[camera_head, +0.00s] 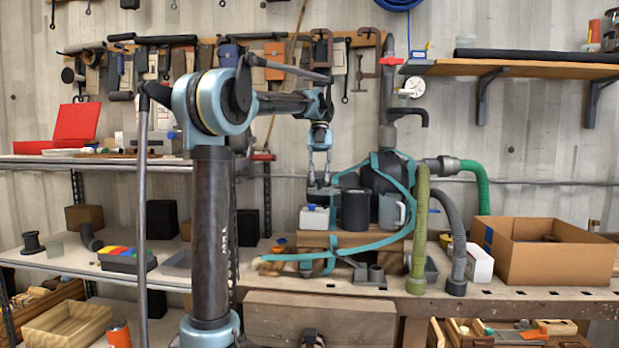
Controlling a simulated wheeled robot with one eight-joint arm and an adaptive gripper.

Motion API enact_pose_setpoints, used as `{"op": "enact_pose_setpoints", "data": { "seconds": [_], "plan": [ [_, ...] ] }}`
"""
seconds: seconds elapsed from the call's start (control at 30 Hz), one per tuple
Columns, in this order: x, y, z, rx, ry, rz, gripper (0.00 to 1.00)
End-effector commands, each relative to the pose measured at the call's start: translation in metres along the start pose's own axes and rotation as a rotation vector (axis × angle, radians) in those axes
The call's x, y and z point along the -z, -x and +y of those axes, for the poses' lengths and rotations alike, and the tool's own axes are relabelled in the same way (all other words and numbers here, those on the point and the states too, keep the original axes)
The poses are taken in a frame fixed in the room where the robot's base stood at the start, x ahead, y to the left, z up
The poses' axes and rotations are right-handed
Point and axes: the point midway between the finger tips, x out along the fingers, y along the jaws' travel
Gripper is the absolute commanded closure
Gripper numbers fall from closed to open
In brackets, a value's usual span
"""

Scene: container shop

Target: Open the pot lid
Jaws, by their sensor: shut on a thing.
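A dark cylindrical pot (355,210) stands on a wooden block on the workbench, right of the picture's middle. My gripper (320,182) points down just left of and above the pot. It is shut on a small dark piece (324,194) that looks like the pot lid, held level with the pot's top edge. The piece is small and dark, so its exact shape and whether it touches the pot cannot be told.
A white container (314,218) stands below my gripper, and a grey jug (391,211) stands right of the pot. Teal straps and a dark tank (385,175) are close behind. Green (419,230) and grey (455,235) hoses and a cardboard box (545,252) are to the right.

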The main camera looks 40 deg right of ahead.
Motion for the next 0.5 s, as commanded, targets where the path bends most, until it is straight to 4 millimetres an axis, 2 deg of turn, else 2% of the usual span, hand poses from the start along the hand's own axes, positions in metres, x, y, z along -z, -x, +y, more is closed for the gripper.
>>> {"op": "enact_pose_setpoints", "data": {
  "seconds": [0.5],
  "plan": [
    [0.0028,0.0017,0.0096,-0.005,-0.013,0.004,1.00]
  ]
}}
